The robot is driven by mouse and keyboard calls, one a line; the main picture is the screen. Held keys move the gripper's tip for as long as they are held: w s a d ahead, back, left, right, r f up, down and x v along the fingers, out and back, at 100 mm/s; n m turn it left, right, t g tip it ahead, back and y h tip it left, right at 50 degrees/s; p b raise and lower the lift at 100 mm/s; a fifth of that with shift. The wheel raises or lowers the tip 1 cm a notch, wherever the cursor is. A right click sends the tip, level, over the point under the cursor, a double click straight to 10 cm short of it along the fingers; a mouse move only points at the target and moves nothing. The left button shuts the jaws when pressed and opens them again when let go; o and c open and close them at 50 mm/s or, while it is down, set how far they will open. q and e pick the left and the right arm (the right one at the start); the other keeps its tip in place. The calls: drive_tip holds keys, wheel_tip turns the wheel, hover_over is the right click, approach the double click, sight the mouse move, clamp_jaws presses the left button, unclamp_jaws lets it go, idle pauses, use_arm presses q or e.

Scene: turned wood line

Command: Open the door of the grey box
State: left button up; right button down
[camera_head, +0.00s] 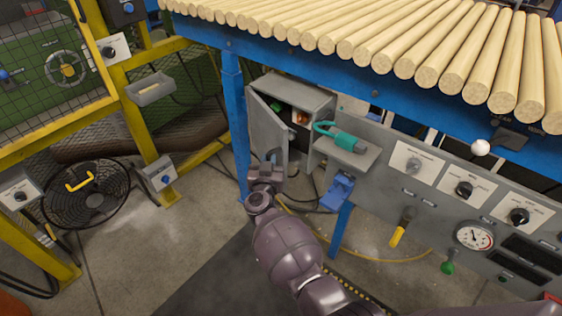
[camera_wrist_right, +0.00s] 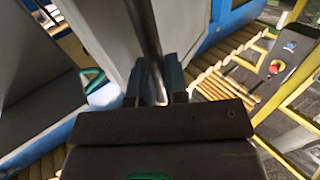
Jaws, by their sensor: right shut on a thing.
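The grey box (camera_head: 298,92) stands under the blue frame, in the middle of the head view. Its door (camera_head: 266,130) stands partly open, swung out to the left, and green and orange things show inside. My right gripper (camera_head: 272,158) is at the lower part of the door and shut on it. In the right wrist view, the fingers (camera_wrist_right: 160,85) close around a narrow part of the door; I cannot tell whether it is a handle or the edge. My left gripper is not in view.
A teal padlock-like thing (camera_head: 345,141) lies on a grey shelf right of the box. A blue bracket (camera_head: 337,193) and a control panel (camera_head: 430,195) with knobs are further right. A blue post (camera_head: 235,120) stands close left of the door. A fan (camera_head: 90,195) stands at left.

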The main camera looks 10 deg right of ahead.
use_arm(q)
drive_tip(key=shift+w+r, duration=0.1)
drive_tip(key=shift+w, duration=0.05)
use_arm(e)
drive_tip(key=shift+a, duration=0.1)
drive_tip(key=c, duration=1.2)
unclamp_jaws()
drive_tip(key=shift+o, duration=0.2)
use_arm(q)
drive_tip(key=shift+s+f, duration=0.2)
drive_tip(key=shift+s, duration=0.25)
